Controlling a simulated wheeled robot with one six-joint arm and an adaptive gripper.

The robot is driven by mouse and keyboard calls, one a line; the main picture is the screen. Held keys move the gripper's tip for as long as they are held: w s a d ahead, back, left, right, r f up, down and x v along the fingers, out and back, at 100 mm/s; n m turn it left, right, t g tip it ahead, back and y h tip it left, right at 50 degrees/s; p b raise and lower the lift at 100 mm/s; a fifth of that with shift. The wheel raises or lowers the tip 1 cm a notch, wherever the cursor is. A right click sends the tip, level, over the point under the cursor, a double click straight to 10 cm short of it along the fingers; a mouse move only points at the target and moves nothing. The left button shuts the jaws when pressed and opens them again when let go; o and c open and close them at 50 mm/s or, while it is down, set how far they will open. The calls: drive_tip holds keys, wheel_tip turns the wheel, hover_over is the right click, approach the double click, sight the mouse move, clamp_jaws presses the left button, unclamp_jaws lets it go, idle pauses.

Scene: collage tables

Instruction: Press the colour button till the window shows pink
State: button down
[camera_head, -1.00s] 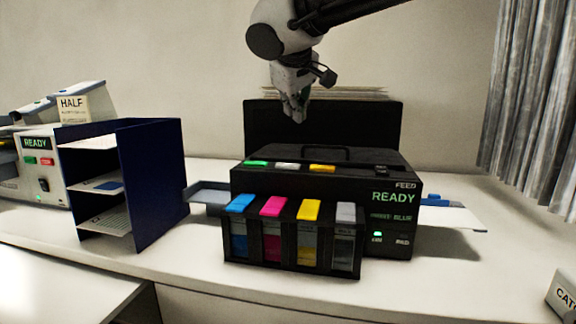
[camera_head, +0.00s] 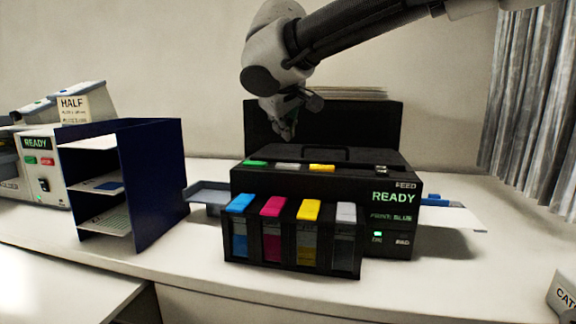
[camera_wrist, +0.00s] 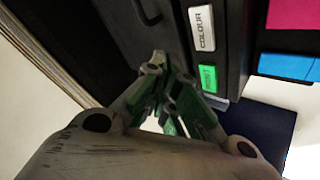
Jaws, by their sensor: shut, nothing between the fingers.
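The black printer (camera_head: 330,180) stands on the table with a row of buttons on its top front edge. The colour button (camera_head: 289,166) is pale grey-white, between a green button (camera_head: 256,164) and a yellow button (camera_head: 322,168). It also shows in the wrist view (camera_wrist: 201,28), labelled COLOUR, beside the green button. The window (camera_head: 391,217) on the front panel reads blue, under READY. My gripper (camera_head: 286,132) is shut and empty, above the printer and behind the button row. In the wrist view its fingertips (camera_wrist: 172,72) appear left of the buttons; I cannot judge their height.
A rack of blue, pink, yellow and grey cartridges (camera_head: 292,268) stands in front of the printer. A raised black panel (camera_head: 385,125) is behind. A navy shelf (camera_head: 155,185) is at left, and a paper tray (camera_head: 455,215) juts out right.

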sight(284, 164)
drive_tip(key=shift+f, duration=2.1)
drive_tip(key=shift+f, duration=0.4)
drive_tip(key=shift+f, duration=0.45)
idle(0.5)
drive_tip(key=shift+r, duration=0.9)
drive_tip(key=shift+r, duration=2.5)
